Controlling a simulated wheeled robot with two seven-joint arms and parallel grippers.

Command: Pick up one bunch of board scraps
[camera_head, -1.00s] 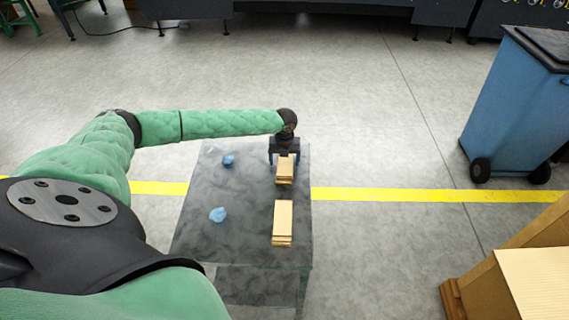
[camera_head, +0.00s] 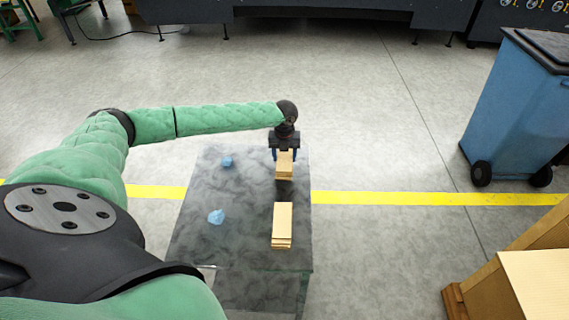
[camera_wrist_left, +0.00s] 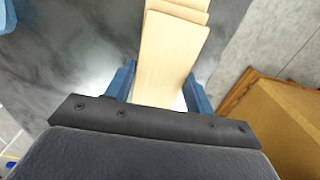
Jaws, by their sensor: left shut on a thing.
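My left gripper (camera_head: 285,154) is shut on a bunch of board scraps (camera_head: 285,171), a small stack of pale tan strips, at the far right part of the dark table. In the left wrist view the held bunch (camera_wrist_left: 172,50) lies between the two blue fingers of the gripper (camera_wrist_left: 160,92). I cannot tell whether the bunch is clear of the table top. A second bunch of board scraps (camera_head: 282,222) lies on the table nearer to me, apart from the gripper. My right gripper is not in view.
Two crumpled blue pieces (camera_head: 216,217) (camera_head: 227,162) lie on the left of the dark table (camera_head: 240,240). A blue wheeled bin (camera_head: 515,110) stands at the right. A brown box (camera_head: 535,285) is at the lower right. Floor between the table and bin is clear.

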